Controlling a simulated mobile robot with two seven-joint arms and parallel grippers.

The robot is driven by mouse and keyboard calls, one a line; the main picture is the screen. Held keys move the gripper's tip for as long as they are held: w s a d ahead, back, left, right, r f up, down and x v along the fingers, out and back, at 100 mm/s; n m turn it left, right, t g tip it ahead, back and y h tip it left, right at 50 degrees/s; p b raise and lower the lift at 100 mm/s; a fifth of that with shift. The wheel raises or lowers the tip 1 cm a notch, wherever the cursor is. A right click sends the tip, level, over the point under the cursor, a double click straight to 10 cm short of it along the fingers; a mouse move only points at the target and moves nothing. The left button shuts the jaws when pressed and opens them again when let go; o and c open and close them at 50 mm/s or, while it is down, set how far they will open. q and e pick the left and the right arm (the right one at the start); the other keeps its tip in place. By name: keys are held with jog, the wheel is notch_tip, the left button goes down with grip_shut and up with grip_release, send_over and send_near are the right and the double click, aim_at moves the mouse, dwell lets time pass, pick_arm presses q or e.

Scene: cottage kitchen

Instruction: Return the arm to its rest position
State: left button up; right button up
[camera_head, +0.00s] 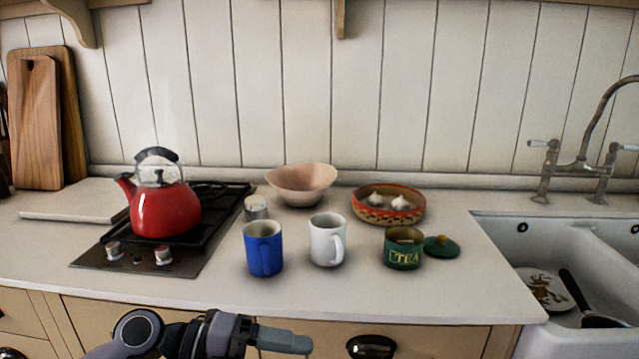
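My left gripper (286,341) shows at the bottom of the head view, in front of the counter's front edge and below the countertop. Its fingers point right and are seen side-on, so I cannot tell whether they are open or shut. No object shows at the fingertips. The gripper is apart from everything on the counter. My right gripper is not in view.
A blue mug (263,249), a white mug (326,241) and a green tea tin (402,254) with its lid (441,247) beside it stand on the counter. A red kettle (165,208) sits on the hob (140,262). A sink (540,235) is at right.

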pick_arm(q)
jog(key=s+a+f+n+t+y+p, duration=0.1)
jog(key=a+f+n+t+y, duration=0.35)
jog(key=n+t, duration=0.6)
jog(key=a+f+n+t+y+p, duration=0.1)
jog(key=a+f+n+t+y, duration=0.4)
jog(key=n, duration=1)
jog(key=s+a+f+n+g+y+p, duration=0.1)
jog(key=s+a+f+n+g+y, duration=0.2)
jog(key=s+f, duration=1)
jog(key=a+f+n+g, duration=0.1)
jog(key=a+n+g, duration=0.1)
jog(key=a+n, duration=0.1)
jog(key=shift+f+g, duration=0.15)
jog(key=shift+g, duration=0.2)
jog(key=shift+a+y, duration=0.1)
jog(key=shift+y, duration=0.15)
